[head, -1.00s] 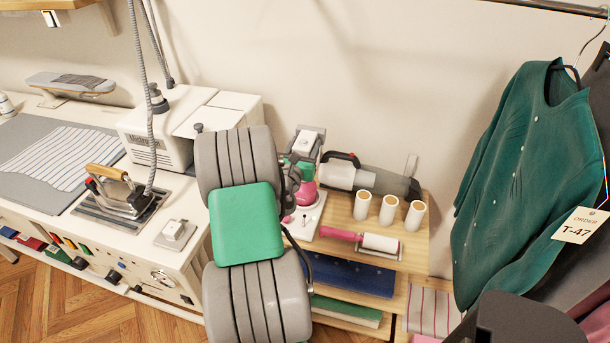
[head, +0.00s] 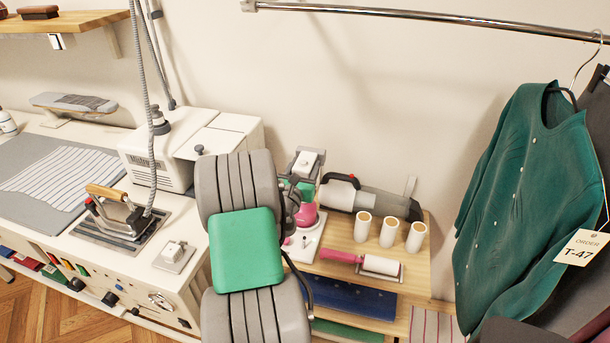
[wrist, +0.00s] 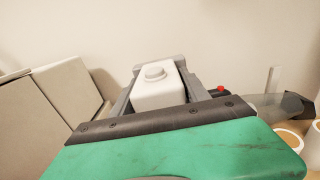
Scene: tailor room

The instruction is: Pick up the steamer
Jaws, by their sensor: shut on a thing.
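The steamer, with a white top and a pink body (head: 308,216), is at the left end of the wooden shelf unit, partly hidden behind my arm. My gripper (head: 305,176) is shut on its upper part. In the wrist view, the steamer's white top with a round cap (wrist: 158,88) sits between the two grey fingers of my gripper (wrist: 157,78). The steamer looks upright, above or on a white base plate (head: 309,246). I cannot tell whether it touches the plate.
Right of the steamer are a grey handheld vacuum (head: 372,201), several white rolls (head: 389,232) and a pink-handled lint roller (head: 380,266). A white steam station (head: 200,140) and an iron (head: 120,218) stand left. A green shirt (head: 525,200) hangs right from a metal rail (head: 430,15).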

